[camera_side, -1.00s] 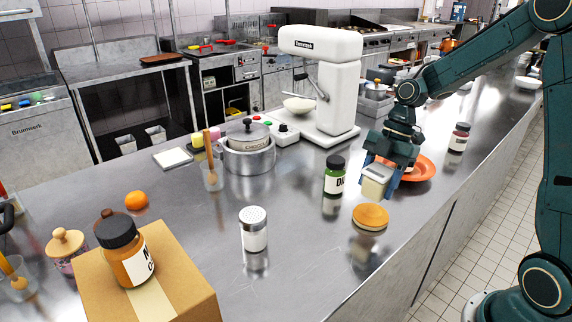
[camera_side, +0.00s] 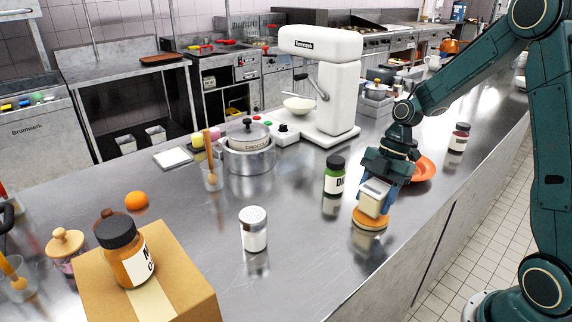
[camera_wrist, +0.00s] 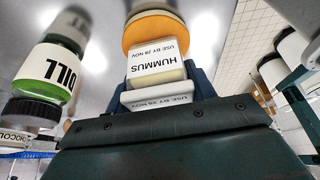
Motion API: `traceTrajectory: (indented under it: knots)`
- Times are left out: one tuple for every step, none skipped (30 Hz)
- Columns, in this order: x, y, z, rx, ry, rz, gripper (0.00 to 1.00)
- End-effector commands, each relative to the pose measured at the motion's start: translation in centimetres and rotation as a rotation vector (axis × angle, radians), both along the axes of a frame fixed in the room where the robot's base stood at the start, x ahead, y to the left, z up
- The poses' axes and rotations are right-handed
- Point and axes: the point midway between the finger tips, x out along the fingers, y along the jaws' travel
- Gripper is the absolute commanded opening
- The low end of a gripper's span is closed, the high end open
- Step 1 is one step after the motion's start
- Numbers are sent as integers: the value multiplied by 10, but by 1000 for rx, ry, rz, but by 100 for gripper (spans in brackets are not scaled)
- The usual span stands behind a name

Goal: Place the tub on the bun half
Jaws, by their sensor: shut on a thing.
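The tub (camera_side: 373,198) is a small cream box with a white lid. In the wrist view the tub (camera_wrist: 157,72) reads "HUMMUS". My gripper (camera_side: 376,200) is shut on it, with a blue finger on each side. The bun half (camera_side: 369,221) is a round orange-brown disc on the steel counter. The tub is over the bun half in the side view and hides part of it. The bun half (camera_wrist: 160,27) also shows beyond the tub in the wrist view. I cannot tell whether the tub touches it.
A green dill jar (camera_side: 335,175) stands close to the left of my gripper. An orange plate (camera_side: 424,169) lies behind the gripper. The counter between shaker and bun half is clear.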

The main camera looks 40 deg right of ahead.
Motion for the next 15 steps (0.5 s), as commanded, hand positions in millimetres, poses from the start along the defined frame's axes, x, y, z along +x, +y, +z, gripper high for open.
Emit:
traceTrajectory:
  knots:
    - [0,0,-1,0,0,0,27]
    - [0,0,-2,0,0,0,27]
    - [0,0,-2,0,0,0,62]
    - [0,0,-1,0,0,0,68]
    - [0,0,-1,0,0,0,74]
    - [0,0,-1,0,0,0,76]
    - [0,0,-1,0,0,0,76]
    - [0,0,-1,0,0,0,76]
    - [0,0,-1,0,0,0,76]
    - [0,0,-1,0,0,0,76]
    - [0,0,-1,0,0,0,76]
    - [0,0,-1,0,0,0,76]
    - [0,0,-1,0,0,0,76]
    - [0,0,-1,0,0,0,76]
    - [0,0,-1,0,0,0,76]
